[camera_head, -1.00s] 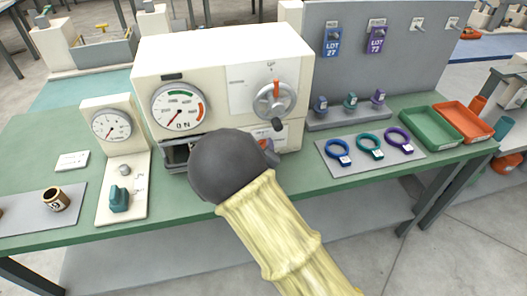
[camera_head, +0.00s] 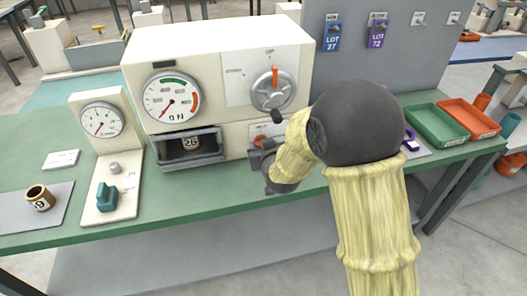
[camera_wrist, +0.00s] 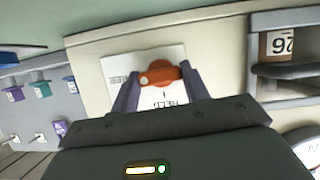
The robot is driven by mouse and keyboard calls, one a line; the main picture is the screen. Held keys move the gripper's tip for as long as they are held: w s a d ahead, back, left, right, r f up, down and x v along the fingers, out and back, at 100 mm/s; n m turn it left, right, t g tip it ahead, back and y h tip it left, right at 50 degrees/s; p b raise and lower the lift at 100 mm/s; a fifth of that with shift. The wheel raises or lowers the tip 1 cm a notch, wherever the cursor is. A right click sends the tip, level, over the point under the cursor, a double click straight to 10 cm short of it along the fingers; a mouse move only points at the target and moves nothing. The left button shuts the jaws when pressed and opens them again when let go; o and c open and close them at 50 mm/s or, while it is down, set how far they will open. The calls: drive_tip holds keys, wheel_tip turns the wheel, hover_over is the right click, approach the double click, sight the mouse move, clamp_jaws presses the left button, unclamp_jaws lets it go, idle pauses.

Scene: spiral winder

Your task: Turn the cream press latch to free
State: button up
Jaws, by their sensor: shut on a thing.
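The cream press (camera_head: 215,55) stands on the green bench. Its orange latch (camera_wrist: 160,76) sits on a white plate (camera_wrist: 120,66) marked FREE and HELD, upside down in the wrist view. In that view my gripper (camera_wrist: 159,86) has one finger at each side of the latch and is shut on it. The latch bar lies nearly level across the wrist picture, tilted slightly; I cannot tell its exact setting. In the head view my gripper (camera_head: 262,160) is at the press's lower right front, and a bit of the orange latch shows above it.
An open bay (camera_head: 190,148) left of my gripper holds a cup marked 26 (camera_head: 192,143). A grey handle with a red mark (camera_head: 272,90) is above. A cup marked 19 (camera_head: 40,198) stands at left. Green (camera_head: 437,124) and orange (camera_head: 470,118) trays lie at right.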

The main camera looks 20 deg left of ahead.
drive_tip(key=shift+f+m, duration=0.1)
drive_tip(key=shift+m, duration=0.2)
drive_tip(key=o, duration=1)
drive_tip(key=shift+b+v, duration=1.55)
drive_tip(key=shift+v, duration=7.2)
drive_tip(key=shift+w+d, duration=0.25)
